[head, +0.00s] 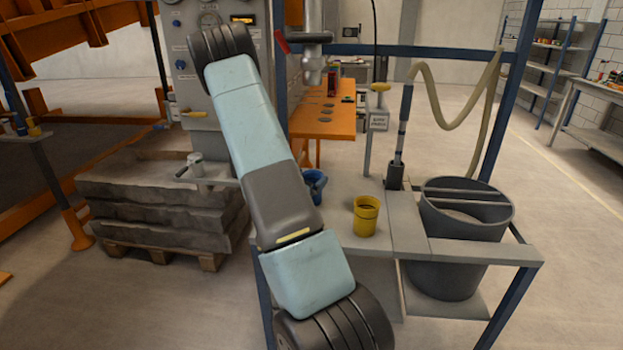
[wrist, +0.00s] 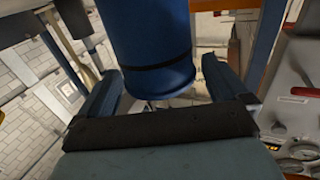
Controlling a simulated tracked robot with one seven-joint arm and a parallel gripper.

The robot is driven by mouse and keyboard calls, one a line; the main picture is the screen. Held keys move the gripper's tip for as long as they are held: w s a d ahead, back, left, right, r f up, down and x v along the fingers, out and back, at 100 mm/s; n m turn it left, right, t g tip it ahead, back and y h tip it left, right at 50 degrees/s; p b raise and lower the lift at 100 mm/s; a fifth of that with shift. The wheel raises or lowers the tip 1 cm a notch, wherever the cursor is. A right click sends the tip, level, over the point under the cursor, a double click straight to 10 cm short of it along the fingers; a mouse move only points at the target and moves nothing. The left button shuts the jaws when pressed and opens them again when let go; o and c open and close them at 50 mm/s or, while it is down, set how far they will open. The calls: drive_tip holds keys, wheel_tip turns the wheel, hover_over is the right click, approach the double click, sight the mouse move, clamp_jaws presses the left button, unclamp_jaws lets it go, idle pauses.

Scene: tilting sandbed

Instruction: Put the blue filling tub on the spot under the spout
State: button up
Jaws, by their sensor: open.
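The blue tub (head: 317,182) stands on the grey bench (head: 340,222), partly hidden behind my arm in the head view. In the wrist view the blue tub (wrist: 155,45), with a dark band around it, fills the space between the two fingers. My gripper (wrist: 158,72) is open, with one finger on each side of the tub; I cannot tell whether they touch it. In the head view my arm hides the gripper. A metal spout (head: 312,68) hangs above and behind the tub. The spot under it cannot be made out.
A yellow tub (head: 366,216) stands on the bench right of the blue one. A large dark bin (head: 462,260) and a hose (head: 455,122) are further right. A control panel (head: 185,60) stands behind my arm. An orange table (head: 325,122) is behind the bench.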

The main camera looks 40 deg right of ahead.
drive_tip(key=v, duration=1)
drive_tip(key=w+a+r+n+t+y, duration=0.2)
drive_tip(key=w+a+r+t+y, duration=0.2)
drive_tip(key=w+a+r+y, duration=0.45)
drive_tip(key=s+a+r+n+y, duration=0.4)
drive_tip(key=a+r+y, duration=0.3)
drive_tip(key=a, duration=0.5)
drive_tip(key=s+a+r+n+g+y, duration=0.1)
drive_tip(key=s+a+r+n+y, duration=0.3)
drive_tip(key=s+a+r, duration=0.5)
drive_tip(key=s+r+n+g+h, duration=0.2)
drive_tip(key=s+n+g, duration=0.1)
drive_tip(key=s, duration=1.5)
drive_tip(key=shift+d+r+n, duration=0.2)
drive_tip(key=shift+d+n, duration=0.05)
drive_tip(key=shift+n, duration=0.45)
